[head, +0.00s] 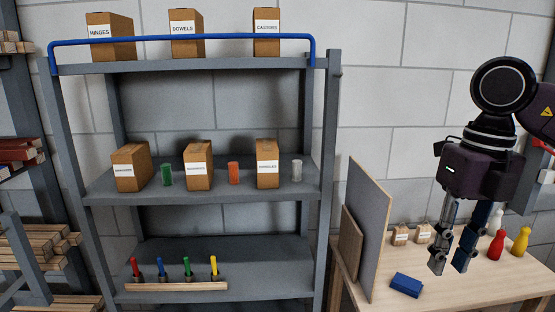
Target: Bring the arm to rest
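My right arm comes in from the right edge, with its dark wrist above the wooden workbench (471,293). My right gripper (449,267) hangs down with its two fingers apart. Nothing shows between the fingers, so it is open and empty. The fingertips appear over the bench, to the right of a blue block (406,284); their exact height above the top is hard to tell. My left gripper is not in view.
Red (496,245) and yellow (520,241) bottles stand right of the gripper, small boxes (400,235) behind it. Upright boards (369,228) lean at the bench's left. A grey shelf (270,188) with cartons, coloured cylinders and a batten (176,287) fills the middle. Stacked battens (38,247) lie left.

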